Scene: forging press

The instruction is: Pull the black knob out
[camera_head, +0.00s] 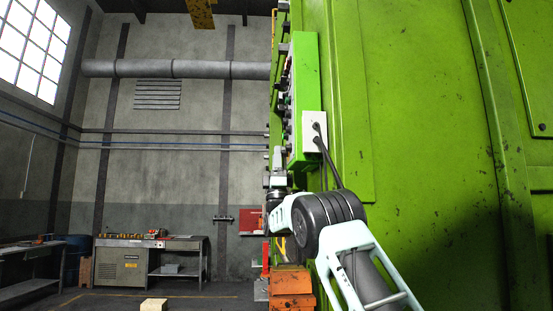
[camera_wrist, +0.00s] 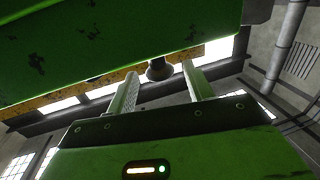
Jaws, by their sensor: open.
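In the wrist view, a black round knob (camera_wrist: 158,71) sticks out from the lower edge area of a green panel (camera_wrist: 110,40). My gripper (camera_wrist: 160,69) has its two pale fingers apart, one on each side of the knob. The knob sits between the fingertips, with a gap visible on both sides. In the head view, my gripper (camera_head: 277,158) is raised beside the left face of the green control box (camera_head: 306,90). Several dark knobs show edge-on along that face. I cannot tell there which one is between the fingers.
The large green press (camera_head: 430,120) fills the right side. A white junction box (camera_head: 314,131) with black cables is close to my arm. Orange blocks (camera_head: 290,285) stand low below. A workbench (camera_head: 150,258) is far left. The floor at left is mostly open, with a small wooden block (camera_head: 154,304).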

